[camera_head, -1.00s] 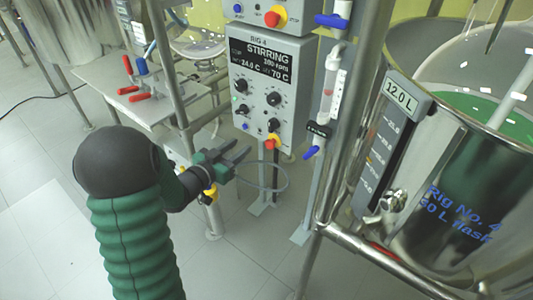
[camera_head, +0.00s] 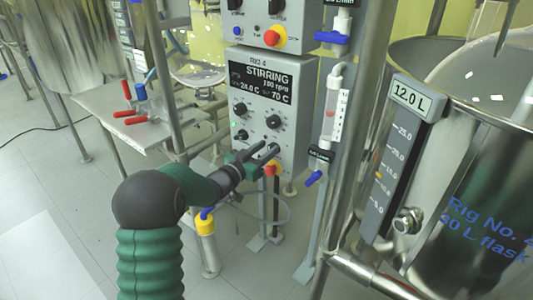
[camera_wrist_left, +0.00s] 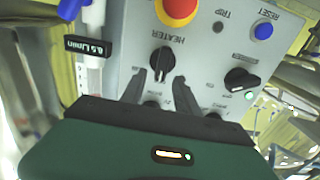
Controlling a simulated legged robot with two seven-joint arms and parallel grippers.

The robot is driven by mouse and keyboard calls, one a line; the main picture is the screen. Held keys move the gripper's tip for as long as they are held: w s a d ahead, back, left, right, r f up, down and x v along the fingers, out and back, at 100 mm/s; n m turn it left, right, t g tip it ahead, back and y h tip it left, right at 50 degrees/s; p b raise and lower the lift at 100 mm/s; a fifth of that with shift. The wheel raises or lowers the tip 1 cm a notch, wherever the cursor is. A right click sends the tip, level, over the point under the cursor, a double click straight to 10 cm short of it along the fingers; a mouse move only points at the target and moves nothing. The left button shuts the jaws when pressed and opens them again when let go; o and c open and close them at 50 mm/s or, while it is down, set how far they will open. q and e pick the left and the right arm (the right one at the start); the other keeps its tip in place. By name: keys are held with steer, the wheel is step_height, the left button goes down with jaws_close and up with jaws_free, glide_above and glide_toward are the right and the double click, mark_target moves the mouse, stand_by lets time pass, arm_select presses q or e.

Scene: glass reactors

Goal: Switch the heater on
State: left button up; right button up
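The heater knob (camera_wrist_left: 163,60) is black and round with a pale pointer line, beside the word HEATER on the grey control box (camera_head: 296,135). In the left wrist view the box appears upside down. My left gripper (camera_head: 268,151) is open at the lower front of the box. In the left wrist view its two dark fingers (camera_wrist_left: 158,80) point at the knob, with their tips at either side of its lower edge. I cannot tell whether they touch it. In the head view the gripper hides the knob. My right gripper is not in view.
A red and yellow button (camera_wrist_left: 179,8) sits right beside the heater knob. Another black knob (camera_wrist_left: 241,79), a lit green light and a blue RESET button (camera_wrist_left: 263,29) are on the same panel. The display (camera_head: 260,82) reads STIRRING. A steel vessel (camera_head: 440,180) stands at the right.

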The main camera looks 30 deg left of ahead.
arm_select(q)
steer(key=shift+w, duration=0.35)
steer(key=shift+c, duration=0.3)
jaws_close()
